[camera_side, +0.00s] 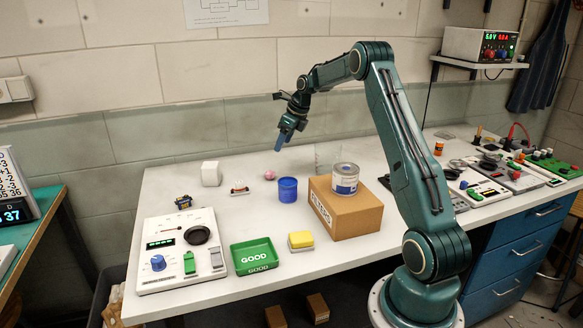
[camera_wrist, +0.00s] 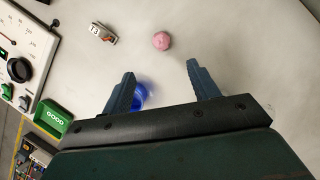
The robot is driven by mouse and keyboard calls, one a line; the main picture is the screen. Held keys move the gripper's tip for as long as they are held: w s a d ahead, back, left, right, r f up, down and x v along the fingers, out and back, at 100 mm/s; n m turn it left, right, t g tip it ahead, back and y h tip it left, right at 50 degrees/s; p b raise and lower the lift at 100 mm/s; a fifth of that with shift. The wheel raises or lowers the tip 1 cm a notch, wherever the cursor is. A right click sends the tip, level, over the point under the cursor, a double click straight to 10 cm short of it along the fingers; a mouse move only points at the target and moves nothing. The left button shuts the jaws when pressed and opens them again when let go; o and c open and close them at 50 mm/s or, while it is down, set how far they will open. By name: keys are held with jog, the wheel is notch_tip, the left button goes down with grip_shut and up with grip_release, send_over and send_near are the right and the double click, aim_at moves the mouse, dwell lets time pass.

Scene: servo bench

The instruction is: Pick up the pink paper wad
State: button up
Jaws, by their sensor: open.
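The pink paper wad (camera_side: 270,174) lies on the white bench top, behind and left of a blue cup (camera_side: 288,190). In the wrist view the wad (camera_wrist: 161,40) lies beyond the fingertips, roughly between their lines. My gripper (camera_side: 283,142) is above the bench, up and slightly right of the wad, pointing down. In the wrist view its two blue fingers (camera_wrist: 160,68) are spread apart with nothing between their tips. The blue cup (camera_wrist: 139,95) is partly hidden behind the left finger there.
A cardboard box (camera_side: 345,210) with a tin (camera_side: 345,178) on top stands right of the cup. A white cube (camera_side: 211,174) and a small tagged object (camera_side: 239,188) are left of the wad. A green tray (camera_side: 253,256) and yellow sponge (camera_side: 300,241) are nearer the front.

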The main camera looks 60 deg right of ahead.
jog(key=shift+d+f, duration=0.1)
jog(key=shift+f, duration=0.05)
send_near(271, 171)
jog(key=shift+x, duration=2.3)
jog(key=shift+x, duration=2.6)
jog(key=shift+c, duration=0.4)
jog(key=c, duration=1)
